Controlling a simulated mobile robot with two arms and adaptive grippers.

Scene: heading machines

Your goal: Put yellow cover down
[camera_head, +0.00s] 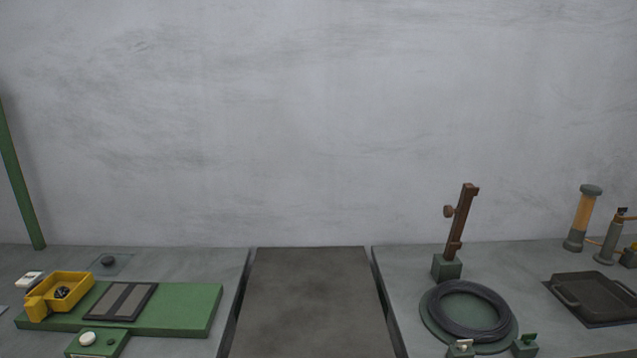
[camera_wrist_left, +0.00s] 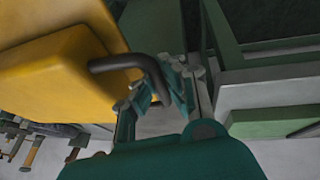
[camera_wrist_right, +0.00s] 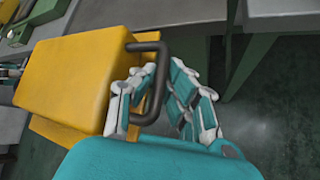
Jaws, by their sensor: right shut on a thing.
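The large yellow cover (camera_wrist_right: 75,85) fills the left of the right wrist view, and its yellow body (camera_wrist_left: 60,70) also fills the upper left of the left wrist view. My right gripper (camera_wrist_right: 163,82) is shut on a dark bent handle (camera_wrist_right: 150,46) on the cover's side. My left gripper (camera_wrist_left: 160,85) has its fingers around another dark handle (camera_wrist_left: 112,63); whether they are closed on it is unclear. The cover's underside contact is hidden. Neither the cover nor my grippers show in the head view.
In the head view, a green board (camera_head: 180,311) with a yellow bin (camera_head: 70,289) is at left, and a black cable coil (camera_head: 468,311) and dark tray (camera_head: 596,296) are at right. Tools (camera_wrist_left: 35,150) show at lower left in the left wrist view.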

